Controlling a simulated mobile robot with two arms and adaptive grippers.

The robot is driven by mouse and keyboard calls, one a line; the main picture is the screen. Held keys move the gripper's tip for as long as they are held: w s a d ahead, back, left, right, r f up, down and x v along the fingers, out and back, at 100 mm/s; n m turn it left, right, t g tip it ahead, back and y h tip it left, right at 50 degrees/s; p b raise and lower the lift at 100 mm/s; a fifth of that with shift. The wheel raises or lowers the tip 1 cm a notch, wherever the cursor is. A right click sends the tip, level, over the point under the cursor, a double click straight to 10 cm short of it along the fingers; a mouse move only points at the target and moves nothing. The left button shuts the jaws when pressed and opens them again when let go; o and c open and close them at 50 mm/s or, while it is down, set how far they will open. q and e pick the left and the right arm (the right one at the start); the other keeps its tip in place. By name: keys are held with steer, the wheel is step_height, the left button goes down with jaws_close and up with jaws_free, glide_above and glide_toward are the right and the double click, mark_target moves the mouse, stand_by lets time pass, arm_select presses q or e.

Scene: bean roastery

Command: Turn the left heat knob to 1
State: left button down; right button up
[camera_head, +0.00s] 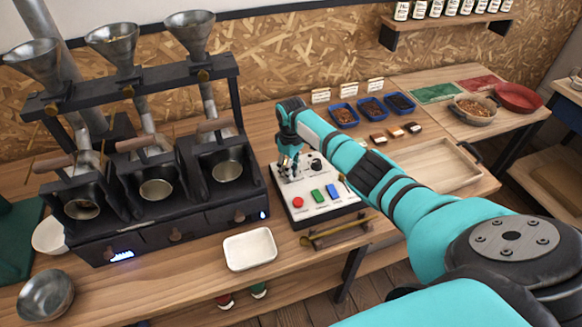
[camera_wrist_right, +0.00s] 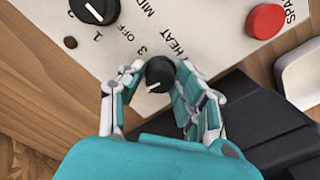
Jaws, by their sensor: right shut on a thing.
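The control panel (camera_head: 325,211) stands on the wooden bench right of the roaster. In the right wrist view, a black knob (camera_wrist_right: 160,73) with a white pointer line sits beside the word HEAT and a printed 3. The line points down and slightly left in that view. My right gripper (camera_wrist_right: 158,78) is closed around this knob, one finger on each side. In the head view my right gripper (camera_head: 287,162) covers the panel's left knob area. A second black knob (camera_wrist_right: 93,8) lies near the words MID and OFF. My left gripper is not in view.
The panel carries a red button (camera_head: 298,202), a green button (camera_head: 318,196) and a blue button (camera_head: 333,191). The roaster (camera_head: 160,215) stands close on the left. A white tray (camera_head: 250,249) and a wooden holder (camera_head: 337,234) lie in front.

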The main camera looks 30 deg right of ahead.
steer(key=n, duration=0.4)
steer(key=shift+w+r+n, duration=0.1)
steer(key=shift+n, duration=1.8)
steer(key=o, duration=1.2)
steer(key=shift+c, duration=0.2)
step_height(320, 180, up, 12)
steer(key=shift+b, duration=0.3)
